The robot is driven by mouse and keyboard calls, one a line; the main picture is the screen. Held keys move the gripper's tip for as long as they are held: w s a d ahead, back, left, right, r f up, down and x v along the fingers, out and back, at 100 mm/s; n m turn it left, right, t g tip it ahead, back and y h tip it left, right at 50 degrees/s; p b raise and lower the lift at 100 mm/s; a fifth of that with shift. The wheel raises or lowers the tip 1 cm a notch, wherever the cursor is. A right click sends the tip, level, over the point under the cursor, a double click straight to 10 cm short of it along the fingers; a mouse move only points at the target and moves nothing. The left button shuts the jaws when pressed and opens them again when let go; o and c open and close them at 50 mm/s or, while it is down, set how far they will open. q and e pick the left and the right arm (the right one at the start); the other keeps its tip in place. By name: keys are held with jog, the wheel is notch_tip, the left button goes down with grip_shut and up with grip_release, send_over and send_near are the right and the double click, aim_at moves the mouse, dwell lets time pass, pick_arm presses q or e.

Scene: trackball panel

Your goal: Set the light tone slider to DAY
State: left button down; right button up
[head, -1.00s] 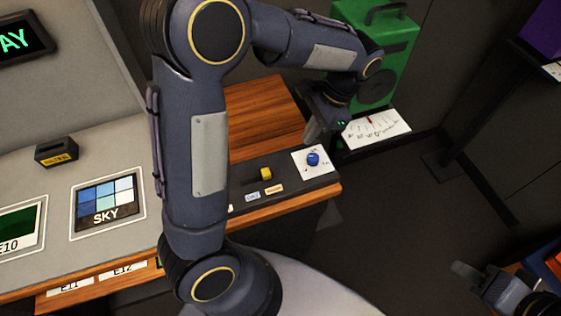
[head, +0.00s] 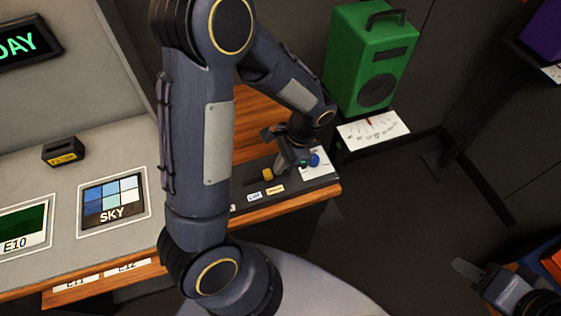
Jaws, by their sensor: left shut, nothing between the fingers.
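The slider's yellow knob (head: 267,174) sits on a dark strip (head: 322,182) along the front of the wooden desk, partly beside my arm. Small labels, one white (head: 254,195) and one yellowish (head: 275,189), lie in front of it; their text is too small to read. My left gripper (head: 290,168) is shut and empty just right of the yellow knob, between it and a blue knob (head: 314,160). I cannot tell whether it touches the yellow knob. My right gripper (head: 473,277) is at the lower right, far from the desk; its finger opening is unclear. A display (head: 25,45) at upper left reads "DAY".
My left arm hides the middle of the panel. A green speaker-like box (head: 365,62) and a white dial card (head: 373,130) stand behind the desk's right end. A SKY tile (head: 113,201) and a small black box (head: 63,151) are at left.

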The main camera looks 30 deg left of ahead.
pick_arm(q)
jog(key=s+a, duration=0.3)
jog(key=s, duration=0.1)
jog(key=shift+s+a+b, duration=0.15)
jog(key=shift+a+b, duration=0.2)
jog(key=shift+d, duration=0.1)
